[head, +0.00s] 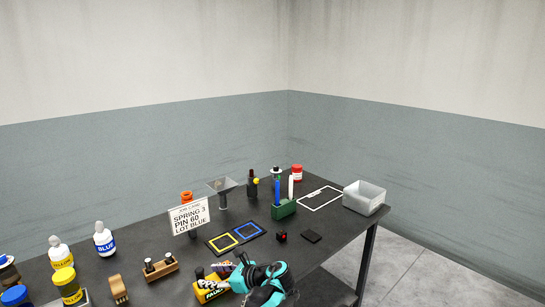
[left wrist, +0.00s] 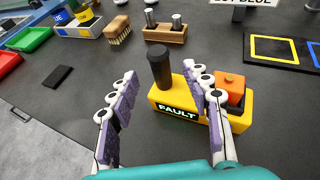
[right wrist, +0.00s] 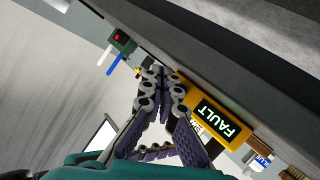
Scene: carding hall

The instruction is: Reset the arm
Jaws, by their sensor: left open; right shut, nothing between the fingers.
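A yellow box marked FAULT (head: 207,289) sits at the front of the dark table. In the left wrist view the yellow box (left wrist: 174,104) has an upright black lever (left wrist: 160,67) at its left end and an orange block (left wrist: 235,83) in a dark mount at its right. My left gripper (left wrist: 163,92) is open and empty, its purple-padded fingers spread in front of the box. In the right wrist view the yellow box (right wrist: 222,118) is beside my right gripper (right wrist: 160,80), whose fingers are shut with nothing between them. Whether they touch the box is unclear.
Farther off are yellow and blue framed pads (head: 236,237), a sign (head: 189,216), a green pen holder (head: 283,210) and a white bin (head: 364,197).

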